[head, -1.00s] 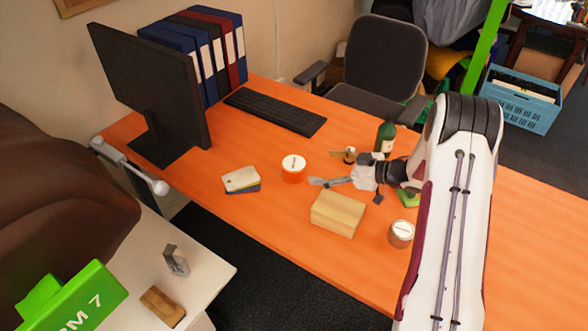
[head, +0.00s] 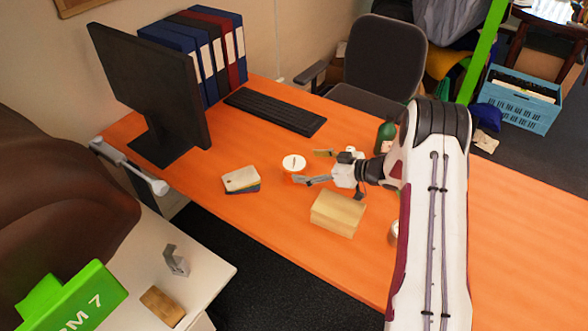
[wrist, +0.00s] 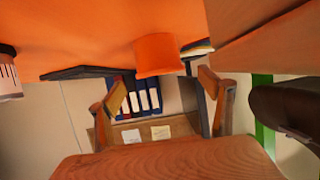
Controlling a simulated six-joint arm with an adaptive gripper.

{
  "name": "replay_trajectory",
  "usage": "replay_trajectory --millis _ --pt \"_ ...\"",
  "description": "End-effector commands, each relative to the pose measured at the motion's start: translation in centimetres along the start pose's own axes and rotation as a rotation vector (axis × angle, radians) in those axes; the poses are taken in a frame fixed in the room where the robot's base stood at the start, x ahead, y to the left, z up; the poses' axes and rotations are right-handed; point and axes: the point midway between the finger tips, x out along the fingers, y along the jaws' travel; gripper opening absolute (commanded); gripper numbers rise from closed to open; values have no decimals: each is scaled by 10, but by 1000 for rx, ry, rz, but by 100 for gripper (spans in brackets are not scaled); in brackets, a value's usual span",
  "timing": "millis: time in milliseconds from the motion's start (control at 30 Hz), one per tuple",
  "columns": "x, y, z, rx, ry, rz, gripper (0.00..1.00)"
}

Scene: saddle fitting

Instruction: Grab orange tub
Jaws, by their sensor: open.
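The orange tub (head: 289,176) with a white lid stands upright on the orange desk, left of my gripper (head: 308,167). My gripper is open and empty, low over the desk, with its fingers pointing left at the tub. The near fingertip overlaps the tub's front right edge in the head view; I cannot tell if it touches. In the wrist view, which is upside down, the orange tub (wrist: 158,57) lies ahead between the two fingers of my gripper (wrist: 162,86), with a gap visible on each side.
A wooden block (head: 338,213) sits just below my gripper. Phone-like slabs (head: 241,179) lie left of the tub, a keyboard (head: 276,111) behind it. A green bottle (head: 386,134) and another tub (head: 393,234), partly hidden by my arm, are to the right.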

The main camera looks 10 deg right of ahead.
Motion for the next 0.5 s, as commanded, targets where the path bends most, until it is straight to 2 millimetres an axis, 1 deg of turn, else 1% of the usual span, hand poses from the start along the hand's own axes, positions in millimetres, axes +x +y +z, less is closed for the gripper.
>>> replay_trajectory --millis 133,267,500 --pt "3 0 0 0 0 -1 80" --pt "13 0 0 -1 0 -1 80" --pt "42 0 0 -1 0 -2 80"
